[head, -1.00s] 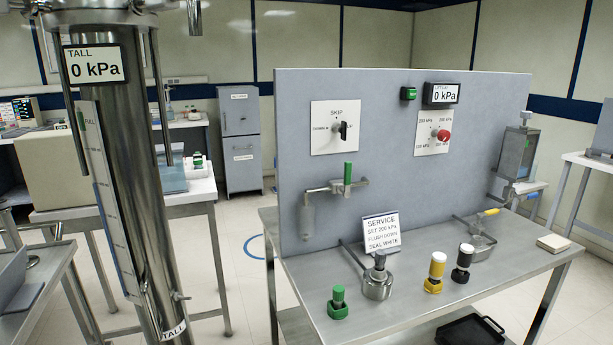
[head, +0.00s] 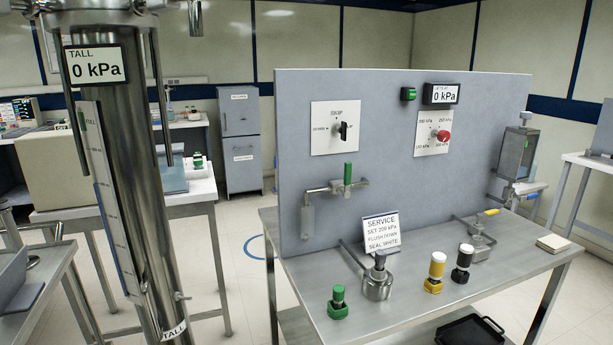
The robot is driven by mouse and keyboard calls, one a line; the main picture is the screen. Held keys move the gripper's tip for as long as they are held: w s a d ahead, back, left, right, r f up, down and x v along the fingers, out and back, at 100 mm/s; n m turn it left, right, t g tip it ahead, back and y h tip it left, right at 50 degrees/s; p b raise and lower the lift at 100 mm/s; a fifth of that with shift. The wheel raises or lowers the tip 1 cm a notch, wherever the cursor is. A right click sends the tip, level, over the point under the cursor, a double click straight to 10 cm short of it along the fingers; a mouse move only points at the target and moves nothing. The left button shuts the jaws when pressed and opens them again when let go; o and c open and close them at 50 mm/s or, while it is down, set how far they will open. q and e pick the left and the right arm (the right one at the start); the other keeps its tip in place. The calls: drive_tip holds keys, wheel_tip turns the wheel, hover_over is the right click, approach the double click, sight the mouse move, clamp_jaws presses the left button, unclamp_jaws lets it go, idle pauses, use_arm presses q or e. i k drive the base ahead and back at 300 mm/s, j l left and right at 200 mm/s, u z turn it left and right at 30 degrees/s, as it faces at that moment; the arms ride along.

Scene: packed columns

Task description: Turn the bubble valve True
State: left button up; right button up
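No part is legibly labelled as the bubble valve. A valve with an upright green handle (head: 348,173) sits on a pipe at the grey panel (head: 400,130). A yellow handle (head: 490,212) lies roughly level on a pipe fitting at the bench's right. A small side fitting (head: 180,296) shows low on the steel column (head: 150,220) labelled TALL. The column's display (head: 95,65) reads 0 kPa. A black selector knob (head: 343,131) and a red knob (head: 443,136) are on the panel. Neither of my grippers is in view.
On the steel bench (head: 440,285) stand a service sign (head: 381,233) and green (head: 338,301), yellow (head: 436,271) and black (head: 463,262) capped pieces. A panel display (head: 441,94) reads 0 kPa beside a green button (head: 408,94). The bench's front left has free room.

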sight(534, 195)
drive_tip(key=z, duration=1.25)
drive_tip(key=i+l+z, duration=0.25)
drive_tip(key=i, duration=0.3)
drive_tip(key=i+l+z, duration=0.3)
drive_tip(key=i, duration=0.3)
drive_tip(key=i+l+z, duration=0.25)
drive_tip(key=i, duration=0.4)
drive_tip(key=i+j+z, duration=0.2)
drive_tip(key=i, duration=1.75)
drive_tip(key=i+u, duration=0.45)
drive_tip(key=i+l+u, duration=0.1)
drive_tip(key=i+u, duration=0.35)
drive_tip(key=i+l+u, duration=0.3)
drive_tip(key=u, duration=0.15)
drive_tip(key=i+u, duration=0.15)
drive_tip(key=u, duration=0.3)
drive_tip(key=i+u, duration=0.15)
drive_tip(key=u, duration=0.3)
drive_tip(key=i+u, duration=0.1)
drive_tip(key=u, duration=0.35)
drive_tip(key=i+l+u, duration=0.1)
drive_tip(key=u, duration=0.3)
drive_tip(key=i+l+u, duration=0.1)
drive_tip(key=l+u, duration=0.15)
drive_tip(key=u, duration=0.2)
